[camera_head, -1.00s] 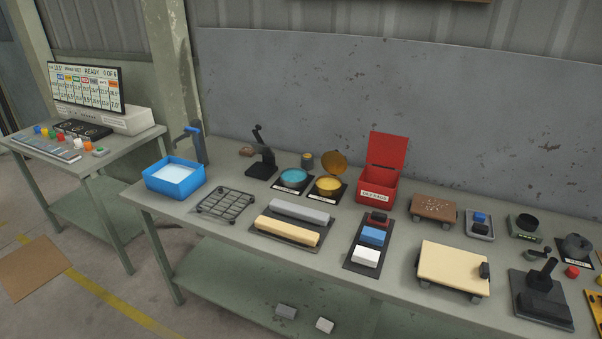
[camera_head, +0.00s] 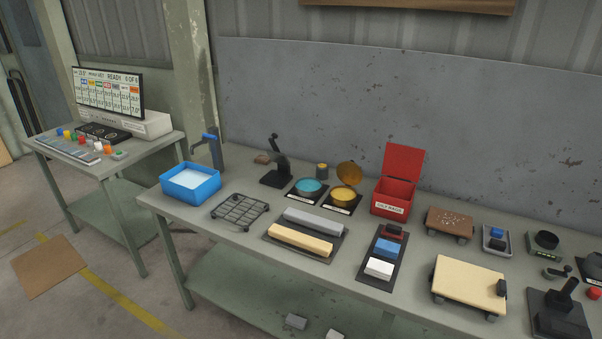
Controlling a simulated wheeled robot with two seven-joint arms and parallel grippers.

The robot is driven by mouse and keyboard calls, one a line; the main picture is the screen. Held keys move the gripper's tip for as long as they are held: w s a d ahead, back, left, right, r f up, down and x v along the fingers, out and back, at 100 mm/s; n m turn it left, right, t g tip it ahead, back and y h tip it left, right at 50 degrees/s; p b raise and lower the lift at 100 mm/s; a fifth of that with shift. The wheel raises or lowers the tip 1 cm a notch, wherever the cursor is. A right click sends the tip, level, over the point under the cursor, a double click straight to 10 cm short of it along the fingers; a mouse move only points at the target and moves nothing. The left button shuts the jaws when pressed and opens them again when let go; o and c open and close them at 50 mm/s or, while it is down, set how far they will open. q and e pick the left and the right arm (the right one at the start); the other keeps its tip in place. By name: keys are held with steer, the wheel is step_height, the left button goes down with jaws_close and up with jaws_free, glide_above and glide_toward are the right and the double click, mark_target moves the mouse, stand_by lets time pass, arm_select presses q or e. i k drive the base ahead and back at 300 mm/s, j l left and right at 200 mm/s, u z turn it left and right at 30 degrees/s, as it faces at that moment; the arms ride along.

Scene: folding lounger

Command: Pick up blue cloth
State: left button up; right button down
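A folded blue cloth (camera_head: 387,248) lies on a dark narrow tray (camera_head: 369,275) on the long workbench. It sits between a dark red block-like piece (camera_head: 394,232) behind it and a white folded piece (camera_head: 379,268) in front of it. Nothing covers the blue cloth. Neither of my grippers shows in the head view.
On the workbench (camera_head: 225,246), a red box (camera_head: 397,190) with raised lid stands behind the tray. A cream board (camera_head: 468,284) is to the right, and a mat with grey and cream rolls (camera_head: 300,240) to the left. A blue basin (camera_head: 190,184) is farther left.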

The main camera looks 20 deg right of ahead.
mark_target(389, 250)
steer(key=z, duration=1.3)
